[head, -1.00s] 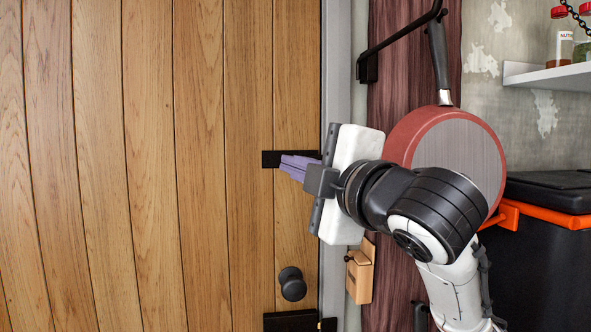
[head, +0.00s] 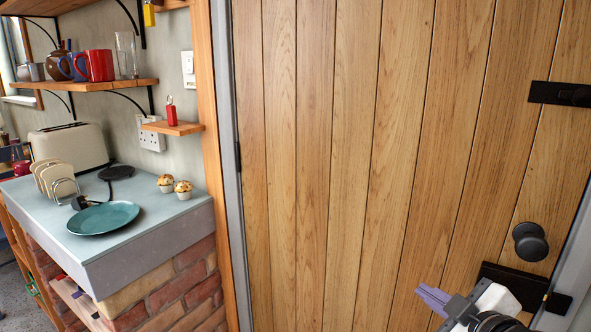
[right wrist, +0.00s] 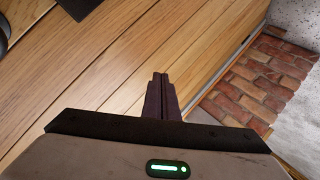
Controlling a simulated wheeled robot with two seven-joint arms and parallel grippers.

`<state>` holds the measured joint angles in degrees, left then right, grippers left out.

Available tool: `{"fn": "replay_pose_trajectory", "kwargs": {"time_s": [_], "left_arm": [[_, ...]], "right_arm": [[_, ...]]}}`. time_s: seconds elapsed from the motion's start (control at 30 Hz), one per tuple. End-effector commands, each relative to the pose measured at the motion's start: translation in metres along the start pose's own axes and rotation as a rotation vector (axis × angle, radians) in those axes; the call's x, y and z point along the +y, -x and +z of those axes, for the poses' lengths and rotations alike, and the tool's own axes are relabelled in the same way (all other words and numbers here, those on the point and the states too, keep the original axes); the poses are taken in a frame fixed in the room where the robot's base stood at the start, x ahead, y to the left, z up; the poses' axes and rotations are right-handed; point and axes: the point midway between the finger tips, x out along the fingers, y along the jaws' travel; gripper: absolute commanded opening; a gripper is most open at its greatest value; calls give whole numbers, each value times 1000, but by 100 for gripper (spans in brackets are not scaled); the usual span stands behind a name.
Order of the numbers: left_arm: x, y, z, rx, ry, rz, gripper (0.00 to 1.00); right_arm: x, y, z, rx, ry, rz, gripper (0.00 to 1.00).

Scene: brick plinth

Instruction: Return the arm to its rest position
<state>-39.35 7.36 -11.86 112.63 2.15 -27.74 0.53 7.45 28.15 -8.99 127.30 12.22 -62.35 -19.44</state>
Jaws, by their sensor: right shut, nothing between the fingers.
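My right gripper (head: 432,297) is at the lower right of the head view, in front of the wooden door (head: 345,150). Its purple fingers are together and hold nothing. They also show shut in the right wrist view (right wrist: 161,85), with the door planks behind them. The rest of my right arm is cut off by the bottom edge of the head view. My left gripper is not in view.
The door has a black knob (head: 530,241) and a black latch plate (head: 560,94) at right. Shelves (head: 90,88) hang above.

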Motion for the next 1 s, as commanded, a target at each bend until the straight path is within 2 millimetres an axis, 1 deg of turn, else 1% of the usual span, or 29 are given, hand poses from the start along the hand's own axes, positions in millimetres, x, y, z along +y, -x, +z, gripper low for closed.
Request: {"fn": "replay_pose_trajectory", "kwargs": {"time_s": [0.03,0.07,0.1,0.13,0.17,0.2,0.23,0.27,0.3,0.37,0.4,0.5,0.6,0.7,1.0], "left_arm": [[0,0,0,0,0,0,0],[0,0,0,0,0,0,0],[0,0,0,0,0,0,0],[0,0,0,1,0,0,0],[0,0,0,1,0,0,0],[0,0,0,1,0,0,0],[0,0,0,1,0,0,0],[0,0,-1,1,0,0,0],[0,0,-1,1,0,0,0],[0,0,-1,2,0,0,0],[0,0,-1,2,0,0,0],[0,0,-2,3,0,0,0],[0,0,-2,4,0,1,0],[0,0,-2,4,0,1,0],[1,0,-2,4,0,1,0]], "right_arm": [[-38,-7,28,-29,-71,-52,0],[-57,-9,41,-40,-110,-73,0],[-83,-10,59,-58,-162,-101,0],[-102,-10,72,-71,-200,-120,0],[-121,-8,85,-86,-238,-138,0],[-147,-4,102,-106,-291,-160,0],[-166,0,114,-123,-329,-176,0],[-184,5,126,-141,-365,-190,0],[-209,13,142,-164,-415,-208,0],[-242,27,162,-198,-483,-228,0],[-262,37,174,-220,-526,-239,0],[-302,61,197,-265,-608,-258,0],[-328,80,210,-295,-664,-268,0],[-339,89,216,-308,-691,-271,0],[-342,91,217,-311,-695,-271,0]]}}
